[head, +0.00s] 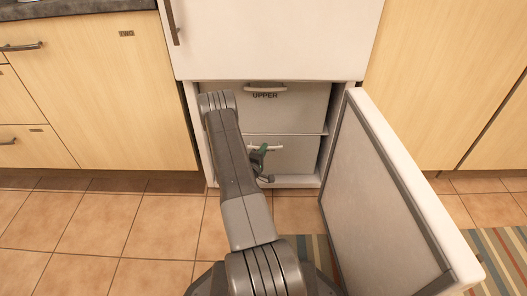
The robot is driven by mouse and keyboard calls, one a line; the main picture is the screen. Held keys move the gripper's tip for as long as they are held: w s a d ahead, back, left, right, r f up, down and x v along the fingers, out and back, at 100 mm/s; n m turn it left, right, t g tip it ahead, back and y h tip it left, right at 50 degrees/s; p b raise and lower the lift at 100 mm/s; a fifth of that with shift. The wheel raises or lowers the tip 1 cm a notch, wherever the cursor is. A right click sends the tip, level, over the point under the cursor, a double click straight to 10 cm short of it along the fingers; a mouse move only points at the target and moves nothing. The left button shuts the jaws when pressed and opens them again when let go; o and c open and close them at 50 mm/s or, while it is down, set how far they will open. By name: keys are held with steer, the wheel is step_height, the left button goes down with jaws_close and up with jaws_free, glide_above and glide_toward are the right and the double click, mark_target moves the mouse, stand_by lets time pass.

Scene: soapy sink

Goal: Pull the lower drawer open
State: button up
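The lower drawer (300,154) is a pale grey front in the bottom of the white fridge compartment. It looks shut, flush below the upper drawer (310,103), which is marked UPPER and has a bar handle (265,87). A light handle (274,147) shows on the lower drawer, partly hidden by my gripper. My gripper (262,156), with a green part, is at the left half of the lower drawer, right by that handle. My arm hides part of both drawers' left side. Whether the fingers are closed around the handle is too small to tell.
The fridge compartment door (385,190) stands wide open on the right, reaching toward me. A closed white door (270,40) is above. Wooden cabinets flank the fridge. The tiled floor (160,235) at the left is clear. A striped rug (500,255) lies at the right.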

jaws_close()
steer(key=shift+s, duration=0.1)
